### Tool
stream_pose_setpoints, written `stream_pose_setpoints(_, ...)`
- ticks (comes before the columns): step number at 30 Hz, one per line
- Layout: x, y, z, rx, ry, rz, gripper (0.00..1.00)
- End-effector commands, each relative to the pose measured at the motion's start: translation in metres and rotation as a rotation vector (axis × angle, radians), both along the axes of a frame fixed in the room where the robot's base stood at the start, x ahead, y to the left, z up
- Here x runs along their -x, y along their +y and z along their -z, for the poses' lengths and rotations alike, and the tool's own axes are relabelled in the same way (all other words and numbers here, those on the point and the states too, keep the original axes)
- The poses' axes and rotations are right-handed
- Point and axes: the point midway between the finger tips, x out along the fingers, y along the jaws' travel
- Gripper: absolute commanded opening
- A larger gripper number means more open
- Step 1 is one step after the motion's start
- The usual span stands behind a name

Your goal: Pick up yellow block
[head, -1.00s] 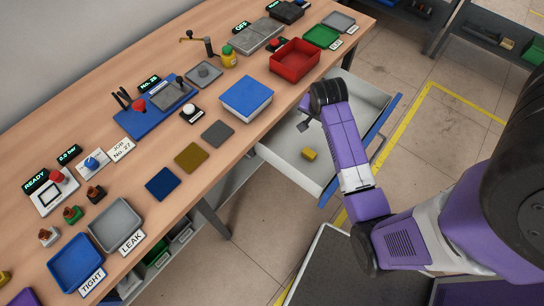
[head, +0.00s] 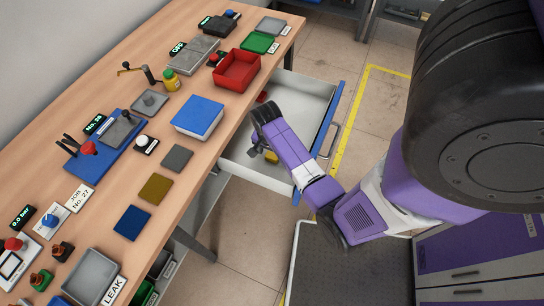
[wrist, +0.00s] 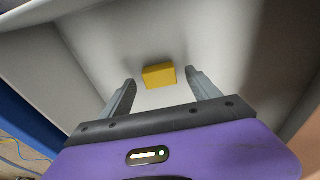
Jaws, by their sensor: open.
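The yellow block (wrist: 159,75) lies on the floor of the open white drawer (head: 304,95) under the workbench. In the head view the block (head: 271,157) shows partly, beside my gripper (head: 262,150), with my arm over the drawer. In the wrist view my gripper (wrist: 159,92) is open and empty. Its two fingers point toward the block from either side. The block sits a little beyond the fingertips, roughly centred between them, and does not appear to touch either finger.
The drawer has a blue front (head: 330,125) and pale walls around my gripper. A red object (head: 262,97) lies at the drawer's back. The bench above holds a red bin (head: 237,71), a blue-topped box (head: 197,116) and coloured pads. The floor right of the drawer is clear.

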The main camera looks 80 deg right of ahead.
Motion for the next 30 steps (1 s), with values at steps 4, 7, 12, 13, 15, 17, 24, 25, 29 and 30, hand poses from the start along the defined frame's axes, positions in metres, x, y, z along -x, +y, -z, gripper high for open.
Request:
stream_pose_setpoints(4, 0.0002, -0.0012, 0.0079, 0.0, -0.001, -0.001, 0.71)
stream_pose_setpoints(7, 0.0002, -0.0013, 0.0081, 0.001, -0.001, -0.001, 0.71)
stream_pose_setpoints(12, 0.0002, -0.0012, 0.0079, 0.0, -0.001, -0.001, 0.55)
stream_pose_setpoints(13, 0.0002, -0.0012, 0.0078, 0.0, -0.001, 0.0, 0.49)
stream_pose_setpoints(15, 0.0002, -0.0012, 0.0078, 0.0, -0.001, 0.0, 0.36)
stream_pose_setpoints(17, 0.0002, -0.0012, 0.0078, 0.0, -0.001, 0.0, 0.24)
stream_pose_setpoints(24, 0.0001, -0.0012, 0.0077, 0.0, -0.001, 0.0, 0.05)
stream_pose_setpoints(25, 0.0001, -0.0013, 0.0076, 0.0, -0.001, 0.0, 0.05)
stream_pose_setpoints(29, 0.0, -0.0014, 0.0055, 0.001, -0.002, 0.0, 0.05)
stream_pose_setpoints(30, 0.0, -0.0014, 0.0037, 0.001, -0.002, 0.0, 0.05)
